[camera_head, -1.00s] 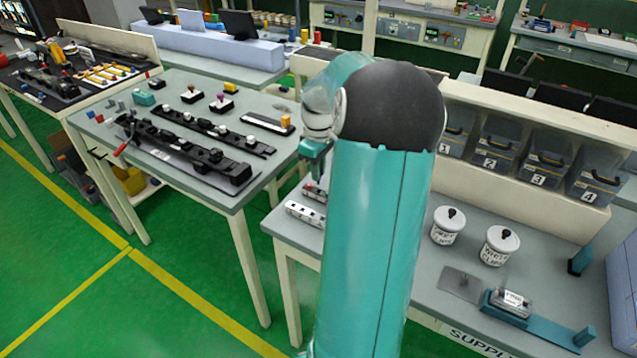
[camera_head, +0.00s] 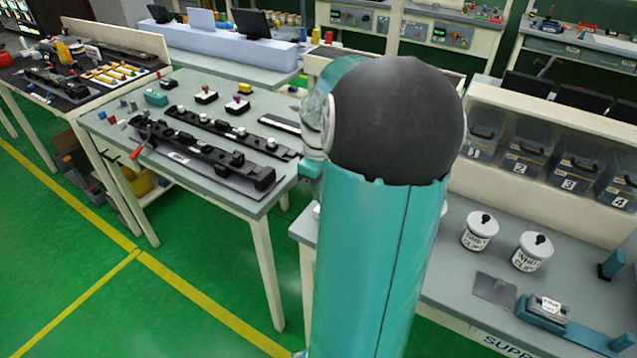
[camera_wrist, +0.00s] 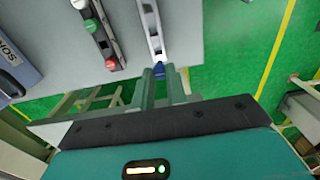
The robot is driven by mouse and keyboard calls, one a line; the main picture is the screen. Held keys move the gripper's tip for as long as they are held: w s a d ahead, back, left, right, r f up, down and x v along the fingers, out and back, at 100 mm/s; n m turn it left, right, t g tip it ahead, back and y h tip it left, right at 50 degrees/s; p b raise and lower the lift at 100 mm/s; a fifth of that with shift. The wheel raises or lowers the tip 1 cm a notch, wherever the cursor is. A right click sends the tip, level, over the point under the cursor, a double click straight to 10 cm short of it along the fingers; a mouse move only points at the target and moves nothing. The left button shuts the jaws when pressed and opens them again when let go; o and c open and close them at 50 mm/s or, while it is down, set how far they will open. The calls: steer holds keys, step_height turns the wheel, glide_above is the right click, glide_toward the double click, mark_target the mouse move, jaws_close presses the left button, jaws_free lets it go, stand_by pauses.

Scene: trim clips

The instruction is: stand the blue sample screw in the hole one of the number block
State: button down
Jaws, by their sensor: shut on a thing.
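My gripper (camera_wrist: 160,84) is shut on the blue sample screw (camera_wrist: 159,69); only a small blue part shows between the fingertips in the wrist view. A white bar with dark marks along it, which looks like the number block (camera_wrist: 152,32), lies on the grey table just beyond the fingertips. The screw shows close to the near end of this bar; I cannot tell whether they touch. The numbers and hole one cannot be made out. In the head view my arm hides the gripper, the screw and the block.
A dark rack (camera_wrist: 104,40) with white, green and red pieces lies left of the bar. A blue box (camera_wrist: 15,62) is at the far left. The table edge and green floor (camera_wrist: 240,50) are at right. Two white jars (camera_head: 480,231) stand on the supply table.

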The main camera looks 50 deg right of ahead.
steer(key=shift+s, duration=0.15)
steer(key=shift+s+d+f, duration=0.1)
steer(key=shift+s, duration=0.05)
steer(key=shift+s+f, duration=0.1)
steer(key=shift+s, duration=0.05)
stand_by(0.3)
steer(key=shift+f, duration=0.2)
steer(key=shift+f, duration=1.85)
stand_by(0.5)
